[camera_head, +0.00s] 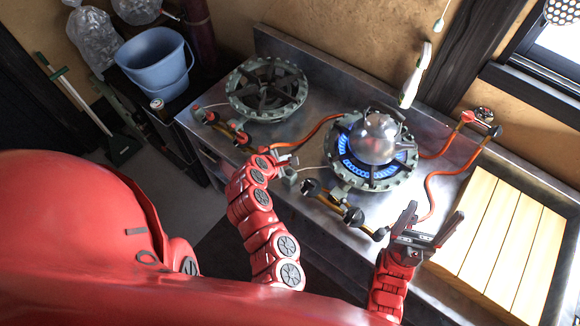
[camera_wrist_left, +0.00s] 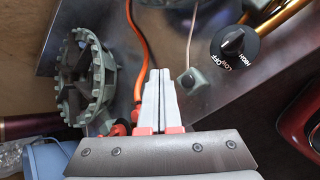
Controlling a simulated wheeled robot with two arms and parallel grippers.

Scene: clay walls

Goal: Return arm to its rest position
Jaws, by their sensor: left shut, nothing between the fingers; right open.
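My left arm (camera_head: 258,205) is red and segmented, and it reaches over the front of the steel counter. Its gripper shows in the left wrist view (camera_wrist_left: 158,72) with both grey fingers pressed together and nothing between them. In the head view the left fingers are small and partly hidden near the gap between the two burners. My right gripper (camera_head: 433,215) is open and empty, with its dark fingers spread near the counter's front edge, left of the wooden slats.
A shiny kettle (camera_head: 376,138) sits on the right burner (camera_head: 372,180), which has blue flames. The left burner (camera_head: 267,90) is bare and also shows in the left wrist view (camera_wrist_left: 82,75). A black knob (camera_wrist_left: 232,41) and orange hoses (camera_head: 432,185) are close by. A blue bucket (camera_head: 155,65) stands left.

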